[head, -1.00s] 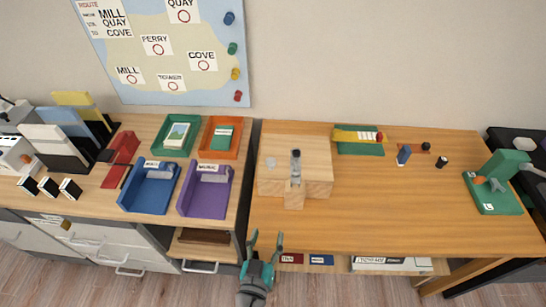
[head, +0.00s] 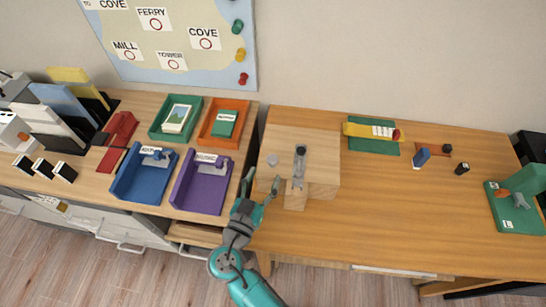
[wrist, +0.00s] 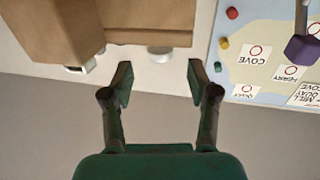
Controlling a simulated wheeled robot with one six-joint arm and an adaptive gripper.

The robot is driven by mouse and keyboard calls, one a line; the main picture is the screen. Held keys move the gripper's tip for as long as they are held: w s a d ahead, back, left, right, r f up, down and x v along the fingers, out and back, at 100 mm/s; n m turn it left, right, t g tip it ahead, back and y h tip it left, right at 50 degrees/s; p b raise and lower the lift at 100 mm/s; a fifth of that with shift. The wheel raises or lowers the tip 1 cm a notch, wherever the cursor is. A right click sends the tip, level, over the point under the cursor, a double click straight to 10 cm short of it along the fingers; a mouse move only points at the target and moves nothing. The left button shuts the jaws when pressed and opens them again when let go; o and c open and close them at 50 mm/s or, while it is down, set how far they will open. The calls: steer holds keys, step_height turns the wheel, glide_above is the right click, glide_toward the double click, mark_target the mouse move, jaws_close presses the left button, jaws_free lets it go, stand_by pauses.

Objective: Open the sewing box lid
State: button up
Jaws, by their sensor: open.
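A light wooden box (head: 325,150), which looks like the sewing box, sits at the left end of the desk. Its flat top appears closed, and a small block (head: 296,199) sticks out at its front edge. A dark-topped upright item (head: 300,152) and a small grey disc (head: 271,160) show on or at the top. My gripper (head: 262,180) is open and empty at the box's front left corner, apparently apart from it. In the wrist view my open fingers (wrist: 158,82) have nothing between them, and a brown wooden body (wrist: 50,28) fills the upper left.
Purple (head: 198,190) and blue (head: 143,180) trays stand left of my gripper. A green mat with a yellow item (head: 372,131), a blue piece (head: 421,157) and a green stand (head: 514,208) are to the right. The desk's middle front (head: 400,220) is clear.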

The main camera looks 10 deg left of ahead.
mark_target(270, 165)
steer(key=x, duration=0.6)
steer(key=shift+w+d, duration=0.1)
steer(key=shift+w, duration=0.25)
jaws_close()
